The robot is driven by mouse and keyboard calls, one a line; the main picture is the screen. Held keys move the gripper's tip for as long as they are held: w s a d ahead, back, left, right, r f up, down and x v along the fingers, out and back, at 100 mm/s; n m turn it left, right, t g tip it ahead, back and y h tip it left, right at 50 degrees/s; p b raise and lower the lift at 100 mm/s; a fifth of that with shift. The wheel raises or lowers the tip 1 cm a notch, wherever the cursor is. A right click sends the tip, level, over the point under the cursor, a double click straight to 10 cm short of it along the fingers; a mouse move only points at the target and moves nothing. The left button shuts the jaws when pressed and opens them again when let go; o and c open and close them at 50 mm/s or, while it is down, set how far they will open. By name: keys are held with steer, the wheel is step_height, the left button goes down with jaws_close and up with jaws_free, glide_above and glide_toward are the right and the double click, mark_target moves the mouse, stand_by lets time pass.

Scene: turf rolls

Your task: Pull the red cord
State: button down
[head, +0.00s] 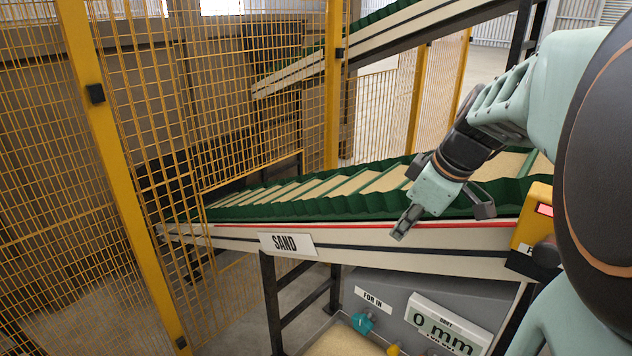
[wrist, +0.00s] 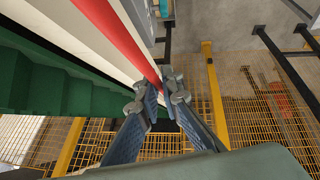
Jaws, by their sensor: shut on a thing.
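The red cord (head: 330,226) runs along the near side of the sand conveyor, just under its green belt edge. In the wrist view the red cord (wrist: 117,32) comes down from the top left and ends between my fingertips. My gripper (head: 402,232) is at the cord, right of the middle of the head view, reaching down from the upper right. In the wrist view my gripper (wrist: 160,98) has its fingertips closed together on the cord. The fingers hide the exact grip point.
The conveyor (head: 440,258) slopes, with a SAND sign (head: 288,244) on its side. A yellow box (head: 536,230) with a red light is at its right. A yellow mesh fence (head: 110,150) stands at the left. A display reading 0 mm (head: 446,326) sits below.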

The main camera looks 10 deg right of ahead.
steer(key=c, duration=2.4)
jaws_free()
steer(key=shift+a, duration=0.1)
step_height(320, 180, up, 10)
